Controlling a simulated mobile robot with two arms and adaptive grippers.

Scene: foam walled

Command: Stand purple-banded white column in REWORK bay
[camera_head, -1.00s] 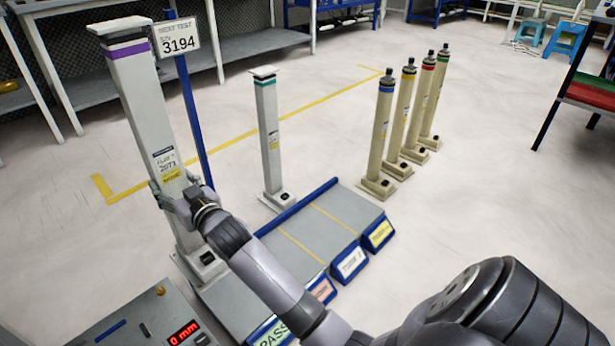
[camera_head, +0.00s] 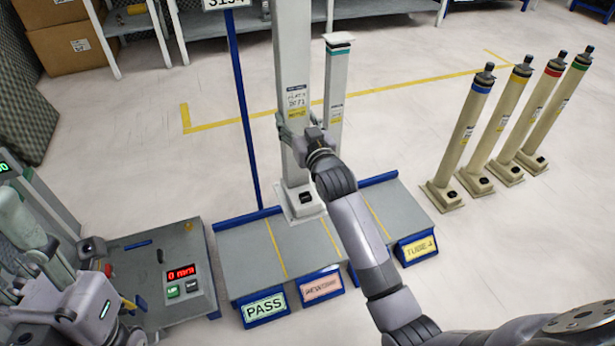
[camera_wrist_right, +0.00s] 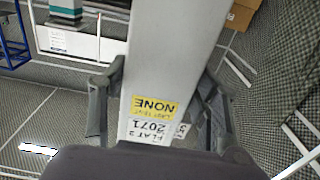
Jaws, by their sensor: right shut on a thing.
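The white column (camera_head: 293,65) is upright, its top cut off and its purple band out of view. My right gripper (camera_head: 298,130) is shut around its shaft, near the printed label, which also shows in the right wrist view (camera_wrist_right: 152,118). The column's square base (camera_head: 303,200) covers part of the platform's blue back rail, in line with the bay bearing a pink sign (camera_head: 321,287). I cannot tell whether the base touches the platform (camera_head: 242,262). The pink sign's word is too small to read. My left gripper (camera_head: 50,265) is at lower left, its fingers unclear.
A teal-banded column (camera_head: 338,80) stands close behind, to the right. Several cream posts (camera_head: 466,135) stand at right. A blue pole (camera_head: 243,110) rises at the platform's back left. The PASS bay (camera_head: 264,306) looks empty.

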